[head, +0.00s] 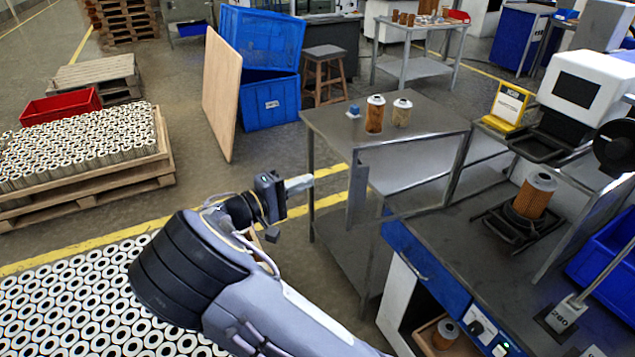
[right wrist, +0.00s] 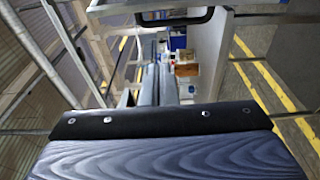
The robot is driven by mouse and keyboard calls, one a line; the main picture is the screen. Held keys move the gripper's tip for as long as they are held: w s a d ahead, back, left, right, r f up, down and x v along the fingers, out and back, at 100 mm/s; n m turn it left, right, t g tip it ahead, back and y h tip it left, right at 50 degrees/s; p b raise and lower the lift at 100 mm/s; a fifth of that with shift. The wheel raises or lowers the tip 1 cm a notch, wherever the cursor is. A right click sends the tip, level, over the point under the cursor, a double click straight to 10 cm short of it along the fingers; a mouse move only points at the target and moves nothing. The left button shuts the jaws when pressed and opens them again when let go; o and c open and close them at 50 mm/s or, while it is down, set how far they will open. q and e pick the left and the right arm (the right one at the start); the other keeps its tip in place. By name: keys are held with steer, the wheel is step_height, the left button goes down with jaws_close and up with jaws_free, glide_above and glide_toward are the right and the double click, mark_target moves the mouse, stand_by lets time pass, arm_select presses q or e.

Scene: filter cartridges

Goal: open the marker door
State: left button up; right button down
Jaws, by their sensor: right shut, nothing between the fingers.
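My right gripper (head: 299,184) is shut and empty, held in the air in front of the grey metal table. My left gripper is not in the head view. No door is clearly labelled as the marker's. A white machine with a dark window (head: 578,90) stands at the upper right; whether its front is a door I cannot tell. A white panel (head: 401,300) stands at the left of an open compartment under the blue-fronted bench (head: 425,263). My gripper is apart from both. In the right wrist view, a black bar like a handle (right wrist: 170,19) shows at the top.
A metal table (head: 420,110) carries two filter cartridges (head: 375,114). Another cartridge (head: 533,196) stands in a black fixture on the bench. A yellow sign (head: 508,104) stands beside the white machine. A pallet of cartridges (head: 80,145) is at left.

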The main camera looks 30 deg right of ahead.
steer(key=d+p, duration=0.1)
steer(key=d, duration=0.8)
steer(key=s, duration=0.1)
steer(key=s+a+p, duration=0.1)
steer(key=s, duration=0.1)
steer(key=shift+s+a+f, duration=0.1)
steer(key=shift+s+a, duration=0.05)
steer(key=shift+s, duration=0.1)
